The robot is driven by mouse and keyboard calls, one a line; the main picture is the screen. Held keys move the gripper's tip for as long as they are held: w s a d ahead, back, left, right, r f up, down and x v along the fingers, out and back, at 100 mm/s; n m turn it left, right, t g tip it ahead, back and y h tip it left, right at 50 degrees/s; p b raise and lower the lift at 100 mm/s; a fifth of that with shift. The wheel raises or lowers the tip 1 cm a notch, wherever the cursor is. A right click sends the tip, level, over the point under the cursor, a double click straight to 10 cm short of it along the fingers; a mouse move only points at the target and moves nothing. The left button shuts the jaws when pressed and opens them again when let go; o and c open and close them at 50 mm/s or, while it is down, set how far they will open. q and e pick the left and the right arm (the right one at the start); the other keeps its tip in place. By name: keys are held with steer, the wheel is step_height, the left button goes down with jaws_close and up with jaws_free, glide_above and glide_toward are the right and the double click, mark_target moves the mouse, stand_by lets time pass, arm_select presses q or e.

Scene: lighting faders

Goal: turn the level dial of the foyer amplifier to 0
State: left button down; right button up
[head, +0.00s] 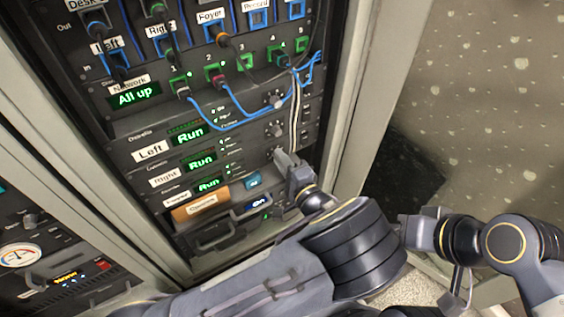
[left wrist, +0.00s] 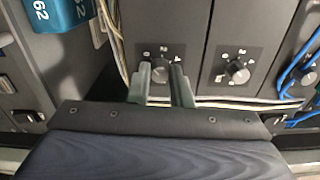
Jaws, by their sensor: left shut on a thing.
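The foyer amplifier (head: 209,186) is the lowest of three similar units in the rack, with a green "Run" display. Its level dial (left wrist: 160,73) is a round knob on a dark plate with small white scale marks, seen in the left wrist view. My left gripper (left wrist: 161,84) is shut on this dial, one grey finger on each side of the knob. In the head view the left gripper (head: 284,160) reaches the panel and hides the dial. The knob's pointer is too small to read. My right gripper (head: 418,228) appears at the right, away from the rack; its jaws are unclear.
The right amplifier's dial (left wrist: 238,72) is beside the held one in the left wrist view. Blue cables (head: 232,112) and a pale cable bundle (head: 295,105) hang close by.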

arm_select(q)
steer(key=shift+n, duration=0.5)
steer(key=c, duration=1.3)
jaws_free()
steer(key=p+v, duration=0.2)
steer(key=v, duration=0.5)
steer(key=shift+s+d, duration=0.2)
steer(key=shift+s, duration=0.15)
